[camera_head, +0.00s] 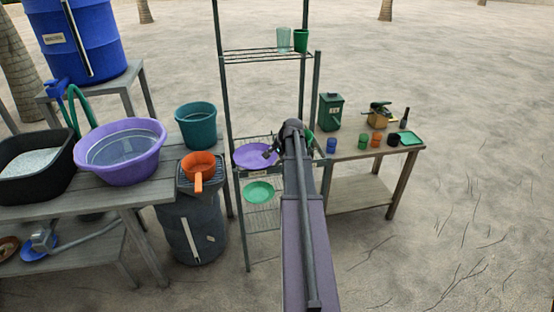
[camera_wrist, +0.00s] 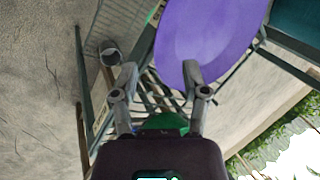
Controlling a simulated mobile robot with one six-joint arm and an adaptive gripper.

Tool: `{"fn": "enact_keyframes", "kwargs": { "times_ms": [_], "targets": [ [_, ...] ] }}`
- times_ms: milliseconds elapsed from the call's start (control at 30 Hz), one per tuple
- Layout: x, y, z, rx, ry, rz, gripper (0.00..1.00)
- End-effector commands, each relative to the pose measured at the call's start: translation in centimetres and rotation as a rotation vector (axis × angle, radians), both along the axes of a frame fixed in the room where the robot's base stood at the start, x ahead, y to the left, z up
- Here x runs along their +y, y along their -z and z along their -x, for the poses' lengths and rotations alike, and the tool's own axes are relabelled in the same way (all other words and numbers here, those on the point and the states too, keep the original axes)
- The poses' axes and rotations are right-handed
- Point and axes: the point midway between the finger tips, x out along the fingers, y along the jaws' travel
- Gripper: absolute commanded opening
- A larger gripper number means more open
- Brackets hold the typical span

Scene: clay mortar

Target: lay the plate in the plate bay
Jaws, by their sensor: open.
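The purple plate (camera_head: 252,156) lies on the middle wire shelf of the metal rack, and a small label (camera_head: 257,175) is on that shelf's front edge. I cannot tell from the label whether this is the plate bay. The plate also fills the upper middle of the wrist view (camera_wrist: 205,35). My gripper (camera_head: 271,152) is at the plate's right edge in the head view. In the wrist view my gripper (camera_wrist: 160,72) has its fingers apart, and the right fingertip overlaps the plate's rim. I cannot tell whether it touches. My arm hides the shelf's right part.
A green dish (camera_head: 258,192) lies on the shelf below. Two cups, one green (camera_head: 300,40), stand on the top shelf. A teal bucket (camera_head: 196,125) and purple tub (camera_head: 121,150) are left. A table (camera_head: 365,165) with cups and a green bin (camera_head: 331,110) stands right.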

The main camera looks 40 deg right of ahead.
Motion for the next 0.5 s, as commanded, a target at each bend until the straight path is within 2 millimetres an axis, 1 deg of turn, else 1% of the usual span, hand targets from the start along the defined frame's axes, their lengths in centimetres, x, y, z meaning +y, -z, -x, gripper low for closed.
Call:
{"fn": "enact_keyframes", "kwargs": {
  "times_ms": [33, 200, 500],
  "targets": [
    [0.0, 0.8, -0.3, 0.0, 0.0, 0.0, 0.58],
    [0.1, 2.1, -0.9, 0.0, 0.0, 0.0, 0.58],
    [0.3, 3.7, -1.8, 0.0, -0.001, 0.0, 0.58]
  ]
}}
